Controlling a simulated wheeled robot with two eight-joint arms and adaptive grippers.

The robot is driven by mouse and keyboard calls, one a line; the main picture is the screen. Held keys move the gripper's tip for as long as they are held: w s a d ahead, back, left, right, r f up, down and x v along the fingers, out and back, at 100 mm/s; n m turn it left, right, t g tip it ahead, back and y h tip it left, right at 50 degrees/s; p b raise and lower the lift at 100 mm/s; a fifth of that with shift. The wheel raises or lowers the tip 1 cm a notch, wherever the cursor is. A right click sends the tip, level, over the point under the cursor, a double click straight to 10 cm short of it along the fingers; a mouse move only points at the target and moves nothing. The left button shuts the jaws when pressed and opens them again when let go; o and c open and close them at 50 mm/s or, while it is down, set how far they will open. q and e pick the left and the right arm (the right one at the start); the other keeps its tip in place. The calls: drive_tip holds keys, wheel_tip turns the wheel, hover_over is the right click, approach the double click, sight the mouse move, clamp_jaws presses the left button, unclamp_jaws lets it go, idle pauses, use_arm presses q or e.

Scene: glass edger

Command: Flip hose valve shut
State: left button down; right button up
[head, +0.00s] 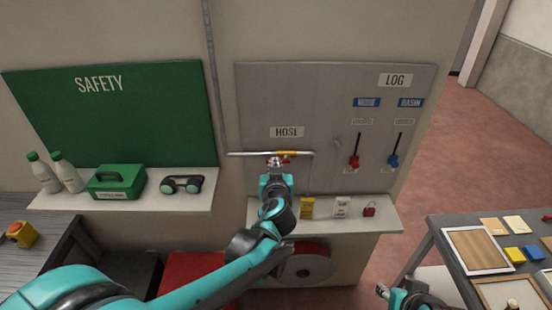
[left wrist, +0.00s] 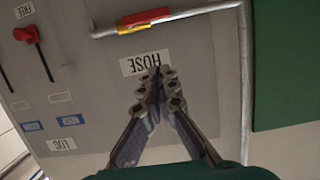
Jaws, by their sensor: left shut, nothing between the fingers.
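The hose valve has a yellow part (head: 287,153) on a horizontal pale pipe (head: 245,153) under the HOSE label (head: 287,132), with red just below it. My left gripper (head: 275,162) is in front of the pipe by the valve. Its fingertips (left wrist: 158,78) are together and empty, over the HOSE label in the wrist view; contact with the valve does not show. My right gripper (head: 402,293) is low at the right, partly cut off.
A red lever (head: 354,160) and a blue lever (head: 393,160) sit on the grey board at right. A green box (head: 116,182) stands on the left shelf. A cluttered table (head: 440,250) is at right.

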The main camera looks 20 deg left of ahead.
use_arm(q)
drive_tip(key=shift+w, duration=0.1)
drive_tip(key=w+a+f, duration=0.2)
drive_tip(key=w+f, duration=0.4)
drive_tip(key=w, duration=0.3)
drive_tip(key=shift+a+f+b, duration=0.25)
drive_tip(key=shift+a+b, duration=0.1)
drive_tip(key=shift+b, duration=0.05)
